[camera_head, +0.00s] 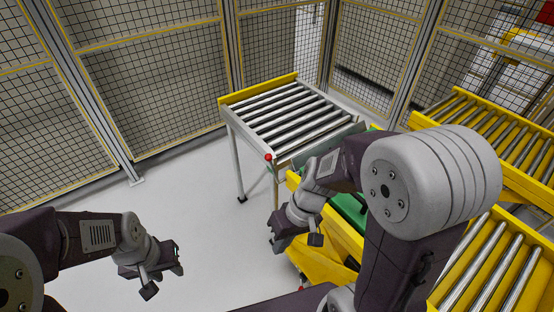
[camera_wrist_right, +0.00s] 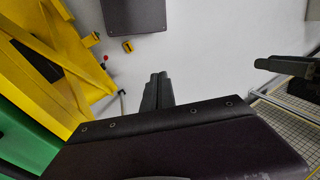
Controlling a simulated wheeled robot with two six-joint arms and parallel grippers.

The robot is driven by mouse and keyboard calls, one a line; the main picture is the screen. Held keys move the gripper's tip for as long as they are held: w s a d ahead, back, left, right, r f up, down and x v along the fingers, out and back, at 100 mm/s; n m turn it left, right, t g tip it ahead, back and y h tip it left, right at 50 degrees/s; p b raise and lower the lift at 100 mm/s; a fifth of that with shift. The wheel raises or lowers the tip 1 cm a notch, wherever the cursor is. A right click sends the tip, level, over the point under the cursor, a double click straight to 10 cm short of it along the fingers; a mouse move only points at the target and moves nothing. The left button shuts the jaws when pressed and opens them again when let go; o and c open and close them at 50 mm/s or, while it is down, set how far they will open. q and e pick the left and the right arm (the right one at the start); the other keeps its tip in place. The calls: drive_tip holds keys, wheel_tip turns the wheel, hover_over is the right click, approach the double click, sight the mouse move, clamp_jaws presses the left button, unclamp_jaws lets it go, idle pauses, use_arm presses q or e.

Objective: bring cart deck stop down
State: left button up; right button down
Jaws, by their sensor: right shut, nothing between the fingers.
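A red knob (camera_head: 268,157) stands at the near corner of the roller table, beside the yellow cart (camera_head: 345,236). A red knob (camera_wrist_right: 104,58) also shows beside the yellow frame in the right wrist view; I cannot tell whether it is the same one. Which of these parts is the deck stop is not clear. My right gripper (camera_head: 298,238) hangs in front of the cart, apart from the knob. In the right wrist view its fingers (camera_wrist_right: 157,88) are together with nothing between them. My left gripper (camera_head: 163,275) is over bare floor; its finger gap is unclear.
The roller table (camera_head: 228,101) stands behind the cart. A green deck (camera_head: 346,207) lies in the cart, partly hidden by my right arm. Yellow roller conveyors (camera_head: 480,262) are at right. Mesh fencing (camera_head: 170,82) closes the back. The floor (camera_head: 185,200) at left is clear.

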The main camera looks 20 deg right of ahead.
drive_tip(key=w+a+r+m+t+y+p, duration=0.1)
drive_tip(key=w+r+m+t+y, duration=0.2)
drive_tip(key=w, duration=0.5)
drive_tip(key=w+a+r+m+t+y+p, duration=0.1)
drive_tip(key=w+a+r+m+t+y, duration=0.2)
drive_tip(key=w, duration=0.4)
drive_tip(key=w+d+m+t, duration=0.3)
drive_tip(key=w+d, duration=0.3)
drive_tip(key=d, duration=0.1)
drive_tip(key=w+d+f+m+t+h, duration=0.1)
drive_tip(key=d+f+m+t+h, duration=0.3)
drive_tip(key=d, duration=0.9)
drive_tip(key=w+a+f+p, duration=0.1)
drive_tip(key=w+a+f, duration=0.2)
drive_tip(key=w, duration=0.2)
drive_tip(key=w+a+f+m+g+y+p, duration=0.1)
drive_tip(key=w+a+f+p, duration=0.1)
drive_tip(key=w, duration=0.4)
drive_tip(key=shift+a+f+g, duration=0.3)
drive_tip(key=shift+a+f, duration=0.45)
drive_tip(key=shift+a, duration=0.45)
drive_tip(key=shift+w, duration=0.1)
